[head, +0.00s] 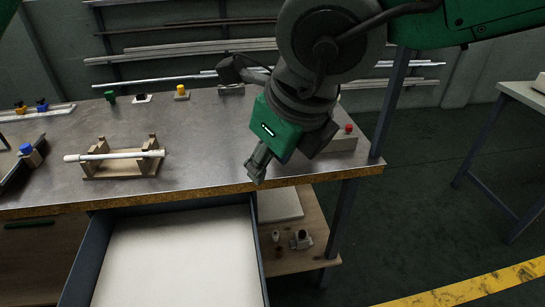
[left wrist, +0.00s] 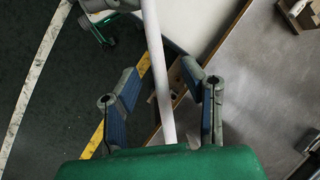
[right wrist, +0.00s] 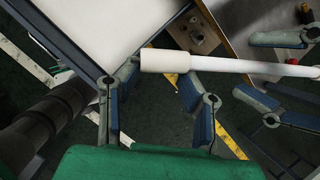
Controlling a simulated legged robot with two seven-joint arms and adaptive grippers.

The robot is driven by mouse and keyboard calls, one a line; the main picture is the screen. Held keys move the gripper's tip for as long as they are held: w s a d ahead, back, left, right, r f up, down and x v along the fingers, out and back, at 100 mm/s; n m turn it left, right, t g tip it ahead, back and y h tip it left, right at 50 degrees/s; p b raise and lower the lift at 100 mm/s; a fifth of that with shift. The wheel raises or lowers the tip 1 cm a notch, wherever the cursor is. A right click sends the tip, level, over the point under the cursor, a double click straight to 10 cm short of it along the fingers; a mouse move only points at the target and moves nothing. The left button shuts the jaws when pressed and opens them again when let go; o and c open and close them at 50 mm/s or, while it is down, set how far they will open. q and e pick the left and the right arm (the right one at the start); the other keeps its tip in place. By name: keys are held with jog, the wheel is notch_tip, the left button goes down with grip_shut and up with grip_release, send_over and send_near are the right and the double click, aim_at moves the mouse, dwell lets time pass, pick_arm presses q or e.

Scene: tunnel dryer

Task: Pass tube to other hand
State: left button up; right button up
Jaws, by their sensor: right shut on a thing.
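A white tube (right wrist: 232,65) with a thicker end shows in the right wrist view, that end at the fingertips of my right gripper (right wrist: 156,72), which is shut on it. The tube also runs down the middle of the left wrist view (left wrist: 158,60). There it passes between the spread fingers of my left gripper (left wrist: 157,74), with a gap on both sides. In the head view my right gripper (head: 254,168) hangs by the bench's front edge; the held tube and left gripper do not show. Another white tube (head: 112,155) lies across a wooden rack (head: 120,171).
An open drawer (head: 180,265) extends below the bench (head: 215,145). A lower shelf (head: 315,220) with small parts is to its right. A box with a red button (head: 340,143) and several coloured small items stand on the bench. Open floor is at right.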

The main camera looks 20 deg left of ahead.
pick_arm(q)
jog(key=v, duration=1.1)
jog(key=shift+w+r, duration=0.2)
jog(key=shift+d, duration=0.15)
